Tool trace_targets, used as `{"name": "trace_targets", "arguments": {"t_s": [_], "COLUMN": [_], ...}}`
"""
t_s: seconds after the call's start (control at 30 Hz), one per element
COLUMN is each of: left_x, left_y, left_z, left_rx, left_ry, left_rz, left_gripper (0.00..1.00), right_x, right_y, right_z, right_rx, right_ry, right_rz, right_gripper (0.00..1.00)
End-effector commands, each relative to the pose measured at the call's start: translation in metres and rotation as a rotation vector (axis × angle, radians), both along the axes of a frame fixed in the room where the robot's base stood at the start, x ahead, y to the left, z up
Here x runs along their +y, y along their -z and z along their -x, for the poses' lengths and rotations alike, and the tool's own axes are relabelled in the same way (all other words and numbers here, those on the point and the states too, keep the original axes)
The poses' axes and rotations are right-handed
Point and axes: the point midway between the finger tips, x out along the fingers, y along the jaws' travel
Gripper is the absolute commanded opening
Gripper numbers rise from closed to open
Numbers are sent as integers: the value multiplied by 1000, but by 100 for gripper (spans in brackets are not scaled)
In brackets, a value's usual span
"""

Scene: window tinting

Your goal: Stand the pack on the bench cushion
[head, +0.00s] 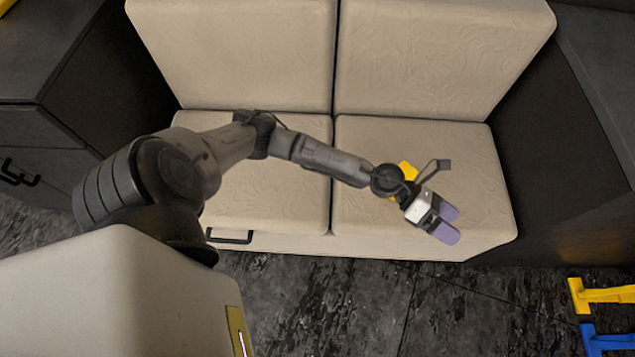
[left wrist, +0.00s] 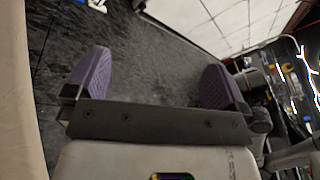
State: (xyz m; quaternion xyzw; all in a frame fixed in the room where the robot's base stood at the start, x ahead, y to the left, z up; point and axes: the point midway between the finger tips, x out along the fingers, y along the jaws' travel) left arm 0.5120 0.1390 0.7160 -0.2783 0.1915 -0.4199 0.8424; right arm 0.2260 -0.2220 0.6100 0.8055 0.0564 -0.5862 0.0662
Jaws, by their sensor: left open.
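The beige bench cushion (head: 380,222) fills the middle of the head view, in two seat halves below two back pads. A yellow thing (head: 408,170), possibly the pack, shows on the right seat half, mostly hidden behind my left wrist. I cannot tell whether it stands or lies. My left gripper (head: 446,222) is over the front right part of the cushion, with its purple fingertips pointing down and right. It is open and empty, and the left wrist view shows its two fingers (left wrist: 155,80) wide apart over dark floor. My right gripper is not in view.
Dark cabinets stand left (head: 30,135) and right (head: 600,80) of the bench. The dark floor (head: 350,305) in front is clear. A yellow tool (head: 600,293) and a blue tool (head: 605,340) show at the lower right edge.

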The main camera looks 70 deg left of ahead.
Motion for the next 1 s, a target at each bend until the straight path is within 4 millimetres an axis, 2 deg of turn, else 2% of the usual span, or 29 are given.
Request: {"name": "trace_targets", "arguments": {"t_s": [0.03, 0.1, 0.17, 0.23, 0.37, 0.5, 0.63, 0.7, 0.8, 0.9, 1.0], "left_x": [-11, -11, -3, 12, 44, 68, 76, 77, 77, 76, 75], "left_y": [-9, -20, -22, -15, 18, 61, 89, 97, 103, 105, 106], "left_z": [7, 11, 16, 27, 63, 126, 189, 219, 252, 273, 284], "left_rx": [74, 195, 315, 468, 779, 1101, 1343, 1444, 1549, 1612, 1642], "left_ry": [-99, -260, -406, -582, -930, -1299, -1598, -1727, -1870, -1959, -2005], "left_rz": [175, 410, 602, 811, 1148, 1405, 1540, 1577, 1602, 1611, 1611], "left_gripper": [100, 100, 100, 100, 100, 100, 100, 100, 100, 100, 100], "right_x": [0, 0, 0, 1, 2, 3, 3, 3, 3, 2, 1], "right_y": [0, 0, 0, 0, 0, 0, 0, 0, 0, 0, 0], "right_z": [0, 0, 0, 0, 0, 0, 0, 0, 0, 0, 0], "right_rx": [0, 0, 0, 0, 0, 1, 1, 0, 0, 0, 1], "right_ry": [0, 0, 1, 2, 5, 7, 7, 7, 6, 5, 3], "right_rz": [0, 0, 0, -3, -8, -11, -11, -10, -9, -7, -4], "right_gripper": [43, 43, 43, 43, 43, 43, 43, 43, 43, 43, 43]}}
